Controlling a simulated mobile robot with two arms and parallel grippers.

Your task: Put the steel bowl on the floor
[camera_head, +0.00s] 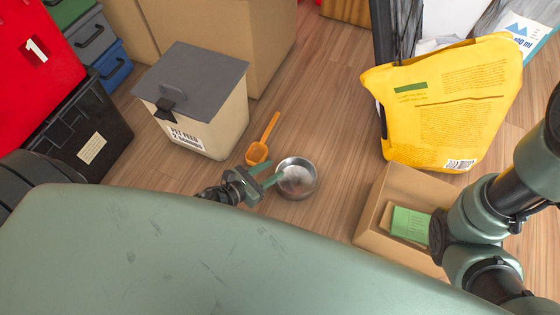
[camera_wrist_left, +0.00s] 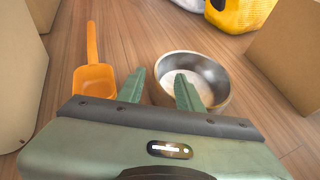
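The steel bowl (camera_head: 300,180) appears to rest upright on the wooden floor (camera_head: 330,120), in the middle of the head view. It also shows in the left wrist view (camera_wrist_left: 208,80), with something pale inside. My left gripper (camera_head: 268,173) is at the bowl's left side. In the left wrist view its two fingers (camera_wrist_left: 160,85) stand apart. The right finger overlaps the bowl's inside and the left finger is outside, with the near-left rim between them. Contact with the rim cannot be told.
An orange scoop (camera_head: 258,152) lies left of the bowl, near the pet feed bin (camera_head: 205,115). A cardboard box (camera_head: 385,215) and a yellow bag (camera_head: 440,110) stand to the right. Stacked totes (camera_head: 95,125) fill the left. Floor beyond the bowl is clear.

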